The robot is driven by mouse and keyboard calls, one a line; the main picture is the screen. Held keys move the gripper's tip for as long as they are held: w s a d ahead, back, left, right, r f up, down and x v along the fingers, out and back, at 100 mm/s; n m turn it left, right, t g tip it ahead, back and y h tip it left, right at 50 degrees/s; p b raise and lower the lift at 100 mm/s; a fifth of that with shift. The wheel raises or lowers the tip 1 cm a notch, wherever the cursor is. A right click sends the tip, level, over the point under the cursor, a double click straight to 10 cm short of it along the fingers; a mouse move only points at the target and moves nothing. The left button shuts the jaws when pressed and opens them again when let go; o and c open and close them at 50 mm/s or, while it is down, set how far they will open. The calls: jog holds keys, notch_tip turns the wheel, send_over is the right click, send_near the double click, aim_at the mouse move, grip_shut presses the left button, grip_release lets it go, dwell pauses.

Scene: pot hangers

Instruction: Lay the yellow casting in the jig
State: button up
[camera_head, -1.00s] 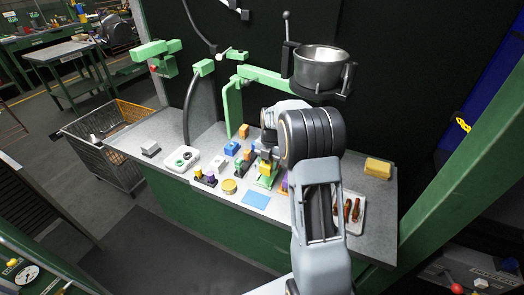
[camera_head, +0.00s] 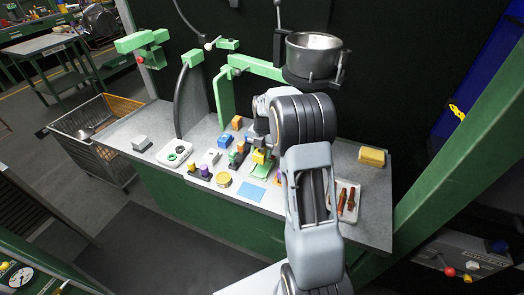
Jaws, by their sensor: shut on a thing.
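The yellow casting (camera_head: 259,157) shows as a small yellow block at the end of my arm, over the workbench. My gripper (camera_head: 258,149) is shut on it; the fingers are small and partly hidden by my wrist. A low green piece (camera_head: 261,171), which looks like the jig, lies on the bench right below the casting. I cannot tell whether the casting touches it. My arm hides the bench to the right of it.
A blue sheet (camera_head: 251,193) and a round yellow tin (camera_head: 223,180) lie in front. Several small blocks crowd the left. A white tray (camera_head: 379,207) and a yellow sponge-like block (camera_head: 372,156) are at right. A metal pot (camera_head: 313,55) on a green bracket overhangs the back.

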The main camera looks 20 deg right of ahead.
aim_at(262, 170)
jog(key=shift+f+b, duration=2.05)
jog(key=shift+f, duration=1.05)
jog(key=shift+s+f, duration=0.2)
jog(key=shift+f, duration=0.15)
jog(key=o, duration=1.1)
jog(key=shift+a+f, duration=0.15)
jog(key=shift+w+d+r, duration=0.15)
jog(key=shift+d+r, duration=0.05)
jog(key=shift+r, duration=0.3)
jog(key=r, duration=0.4)
jog(key=w+r, duration=0.1)
jog(key=r, duration=0.8)
jog(key=shift+w+d+r, duration=0.15)
jog(key=shift+d+r, duration=0.2)
jog(key=shift+d, duration=0.05)
